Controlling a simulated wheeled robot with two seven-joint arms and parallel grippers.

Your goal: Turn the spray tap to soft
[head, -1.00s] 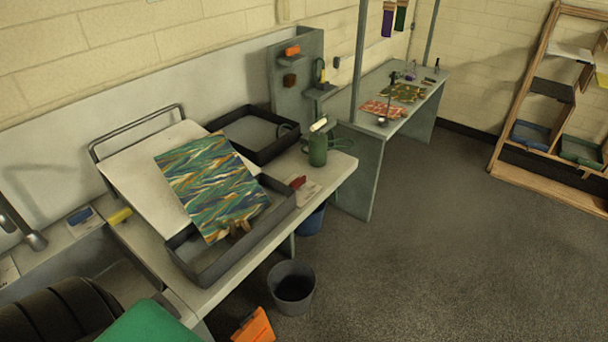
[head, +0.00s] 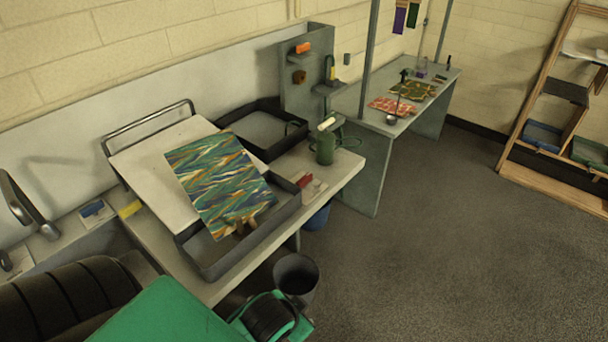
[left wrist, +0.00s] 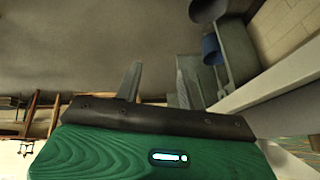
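A grey metal tap (head: 20,203) stands at the far left edge of the head view, by the wall, partly cut off by the frame. I take it to be the spray tap; its setting cannot be read. A small card with blue on it (head: 95,212) lies to its right. My left gripper (left wrist: 158,82) shows in the left wrist view with its two grey fingers apart and nothing between them. My right gripper is in neither view.
A bench holds a dark tray (head: 190,248), a marbled sheet (head: 222,180) on a sloped board, another tray (head: 250,148) and a green can (head: 325,147). A grey bucket (head: 297,276) stands on the floor beside the bench. Open floor (head: 440,250) lies to the right.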

